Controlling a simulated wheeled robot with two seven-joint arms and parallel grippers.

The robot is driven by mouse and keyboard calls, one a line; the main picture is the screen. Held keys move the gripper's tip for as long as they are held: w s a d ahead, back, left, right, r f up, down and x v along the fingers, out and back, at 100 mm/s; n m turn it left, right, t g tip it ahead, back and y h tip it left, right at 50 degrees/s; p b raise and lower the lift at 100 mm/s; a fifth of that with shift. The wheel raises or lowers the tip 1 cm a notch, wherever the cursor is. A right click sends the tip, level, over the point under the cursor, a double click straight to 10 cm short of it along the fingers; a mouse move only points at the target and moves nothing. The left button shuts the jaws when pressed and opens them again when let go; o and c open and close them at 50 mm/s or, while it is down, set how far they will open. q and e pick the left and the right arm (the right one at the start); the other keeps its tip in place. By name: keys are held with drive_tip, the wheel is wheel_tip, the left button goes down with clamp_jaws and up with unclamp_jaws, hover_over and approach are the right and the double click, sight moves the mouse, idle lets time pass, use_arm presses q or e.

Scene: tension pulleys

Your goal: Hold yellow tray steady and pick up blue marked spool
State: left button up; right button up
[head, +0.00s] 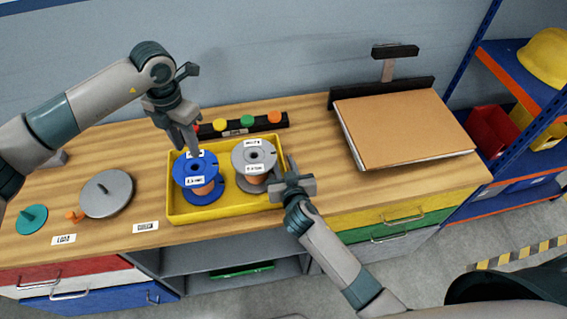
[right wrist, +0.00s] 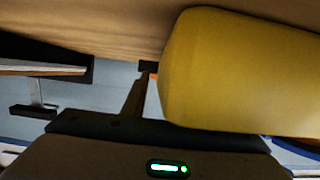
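The yellow tray (head: 177,217) sits on the wooden bench and holds two spools. The blue spool (head: 208,164), with white labels and copper-coloured winding, stands in its left half. A grey spool (head: 240,155) with a white label stands to its right. My left gripper (head: 186,148) points down at the blue spool's back edge, by its rear label; I cannot tell whether it touches or how wide its fingers are. My right gripper (head: 282,176) is at the tray's right wall. In the right wrist view, one finger lies close beside the yellow wall (right wrist: 240,75); the other is hidden.
A black strip with coloured knobs (head: 247,121) lies behind the tray. A grey disc (head: 107,193) and a teal disc (head: 32,219) lie to its left. A brown board (head: 400,128) lies at right. Labels (head: 145,227) line the bench's front edge.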

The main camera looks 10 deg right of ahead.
clamp_jaws()
idle(1.4)
